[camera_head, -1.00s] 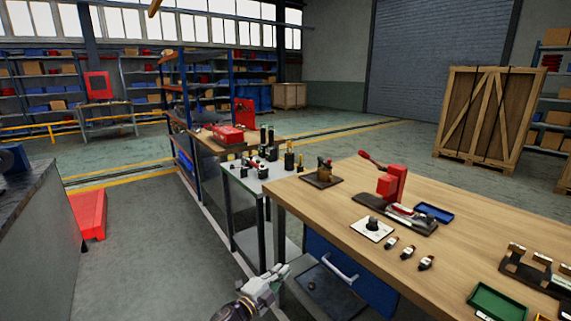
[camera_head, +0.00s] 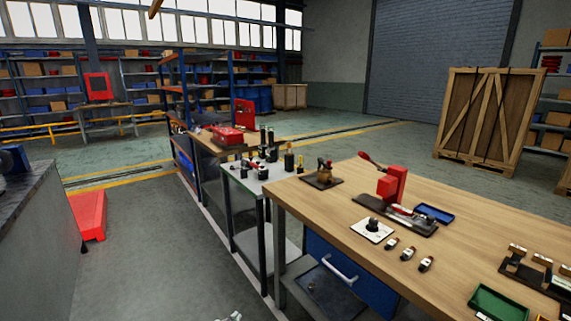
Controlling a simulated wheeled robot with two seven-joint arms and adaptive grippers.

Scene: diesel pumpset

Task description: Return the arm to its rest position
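Only a small grey tip of my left gripper (camera_head: 232,316) shows at the bottom edge of the head view, left of the wooden workbench (camera_head: 310,213). It is over the floor area and apart from the bench. The rest of that gripper and its arm are cut off by the frame, so I cannot tell whether its fingers are open or shut. I see nothing held in the visible part. I cannot make out my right gripper.
On the bench stand a red press-like tool (camera_head: 392,186), a blue tray (camera_head: 434,213), a green tray (camera_head: 497,303) and several small parts. A blue drawer cabinet (camera_head: 350,270) is under it. A grey counter (camera_head: 35,240) is at left; the floor (camera_head: 135,260) between is clear.

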